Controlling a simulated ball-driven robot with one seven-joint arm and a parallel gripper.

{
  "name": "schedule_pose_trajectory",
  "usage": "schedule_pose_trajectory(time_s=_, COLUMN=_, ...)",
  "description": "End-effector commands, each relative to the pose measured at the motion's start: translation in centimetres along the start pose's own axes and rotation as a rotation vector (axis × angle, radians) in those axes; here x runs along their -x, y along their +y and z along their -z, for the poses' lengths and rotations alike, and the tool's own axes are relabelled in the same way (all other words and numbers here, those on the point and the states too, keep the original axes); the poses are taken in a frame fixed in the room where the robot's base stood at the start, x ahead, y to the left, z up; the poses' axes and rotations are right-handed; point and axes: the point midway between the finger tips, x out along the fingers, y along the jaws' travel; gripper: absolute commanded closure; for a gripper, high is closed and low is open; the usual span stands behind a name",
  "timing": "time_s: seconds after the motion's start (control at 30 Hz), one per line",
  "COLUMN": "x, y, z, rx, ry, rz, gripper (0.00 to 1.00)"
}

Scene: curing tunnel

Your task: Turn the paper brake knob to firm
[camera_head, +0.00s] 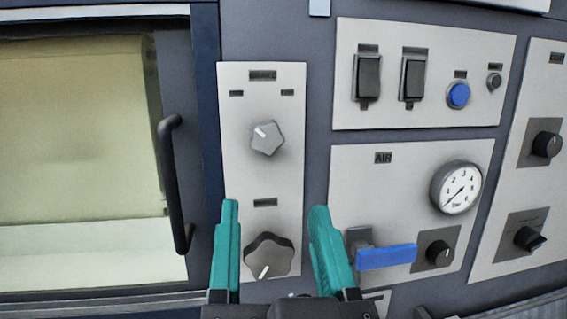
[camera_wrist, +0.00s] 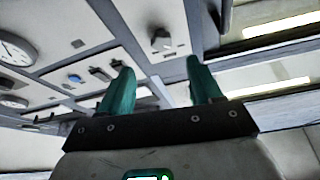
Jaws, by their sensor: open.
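A light grey five-lobed knob (camera_head: 268,139) sits on the tall narrow panel, with small labels at its upper left and upper right. Its white mark points to the upper left. A larger dark grey lobed knob (camera_head: 270,252) sits below it, its white mark pointing to the lower left. The label lettering is too small to read, so I cannot tell for sure which is the paper brake knob. My gripper (camera_head: 274,208) is open and empty, its teal fingers in front of the lower knob's sides and below the upper knob. A knob (camera_wrist: 162,40) shows beyond the fingers (camera_wrist: 158,72) in the wrist view.
A blue lever (camera_head: 386,257), a small black knob (camera_head: 440,252) and a gauge (camera_head: 457,188) are on the AIR panel to the right. Switches (camera_head: 367,78) and a blue button (camera_head: 458,95) are above. A dark door handle (camera_head: 172,185) stands out at left.

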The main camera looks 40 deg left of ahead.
Motion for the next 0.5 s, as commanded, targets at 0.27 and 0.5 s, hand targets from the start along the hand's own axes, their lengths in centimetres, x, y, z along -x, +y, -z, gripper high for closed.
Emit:
schedule_pose_trajectory(time_s=0.27, x=-3.0, y=-0.3, z=0.5, rx=-0.004, ry=0.008, rz=0.005, gripper=0.36)
schedule_pose_trajectory(time_s=0.5, x=-7.4, y=-0.3, z=0.5, rx=-0.004, ry=0.006, rz=0.005, gripper=0.36)
